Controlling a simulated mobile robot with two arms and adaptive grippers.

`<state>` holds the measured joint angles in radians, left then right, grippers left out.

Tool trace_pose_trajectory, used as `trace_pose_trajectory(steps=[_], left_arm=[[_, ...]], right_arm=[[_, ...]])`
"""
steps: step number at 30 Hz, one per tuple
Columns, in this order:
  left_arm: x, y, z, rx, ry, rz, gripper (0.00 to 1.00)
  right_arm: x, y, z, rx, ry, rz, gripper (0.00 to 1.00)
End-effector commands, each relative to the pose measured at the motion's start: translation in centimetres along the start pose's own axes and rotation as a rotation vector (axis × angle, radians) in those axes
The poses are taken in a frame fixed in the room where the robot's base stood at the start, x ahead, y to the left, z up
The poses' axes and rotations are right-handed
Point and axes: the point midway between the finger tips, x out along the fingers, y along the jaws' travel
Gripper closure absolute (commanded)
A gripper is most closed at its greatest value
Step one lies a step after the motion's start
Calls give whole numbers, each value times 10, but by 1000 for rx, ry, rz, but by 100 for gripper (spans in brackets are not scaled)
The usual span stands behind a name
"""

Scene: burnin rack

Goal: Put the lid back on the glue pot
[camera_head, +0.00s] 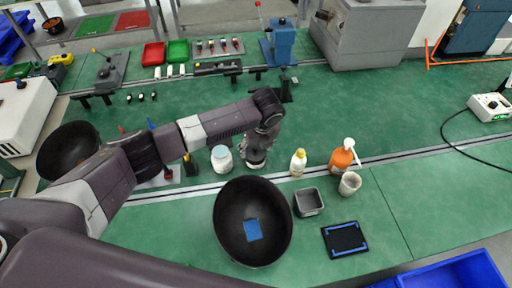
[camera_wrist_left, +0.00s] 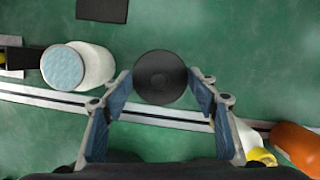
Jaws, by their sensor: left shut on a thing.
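My left gripper (camera_head: 257,158) is low over the green bench, its fingers closed about a round black lid (camera_wrist_left: 160,77) with a small raised centre. The lid shows between the blue finger pads in the left wrist view; what lies under it is hidden. A white pot (camera_head: 221,160) with a pale blue round top stands upright just left of the gripper; I take it for the glue pot. It also shows left of the fingers in the left wrist view (camera_wrist_left: 95,68), apart from the lid. I cannot tell whether its blue top is a cover or the contents. My right gripper is out of view.
A black bowl (camera_head: 229,238) with a blue square inside stands in front. To the right are a yellow-capped bottle (camera_head: 298,163), an orange pump bottle (camera_head: 340,162), a beige cup (camera_head: 349,184) and a grey box (camera_head: 308,203). A metal rail (camera_head: 400,155) crosses the bench.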

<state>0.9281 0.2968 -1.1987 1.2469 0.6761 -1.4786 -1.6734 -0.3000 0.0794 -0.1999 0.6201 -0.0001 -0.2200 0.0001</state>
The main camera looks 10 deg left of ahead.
Motion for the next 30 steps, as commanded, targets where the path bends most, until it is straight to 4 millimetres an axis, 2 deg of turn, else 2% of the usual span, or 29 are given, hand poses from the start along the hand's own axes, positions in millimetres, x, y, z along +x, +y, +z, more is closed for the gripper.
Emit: trace_pose_trajectory(steps=[4, 5, 10, 16, 21, 30], left_arm=[[0, 0, 0, 0, 0, 0, 62], [0, 0, 0, 0, 0, 0, 44], [0, 0, 0, 0, 0, 0, 26], [0, 0, 0, 0, 0, 0, 26], [0, 0, 0, 0, 0, 0, 8], [-1, 0, 0, 0, 0, 0, 8]], right_arm=[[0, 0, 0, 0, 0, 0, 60], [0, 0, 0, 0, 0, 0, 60], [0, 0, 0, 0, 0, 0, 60], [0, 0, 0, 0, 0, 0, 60], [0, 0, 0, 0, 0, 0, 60], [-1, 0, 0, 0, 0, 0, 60]])
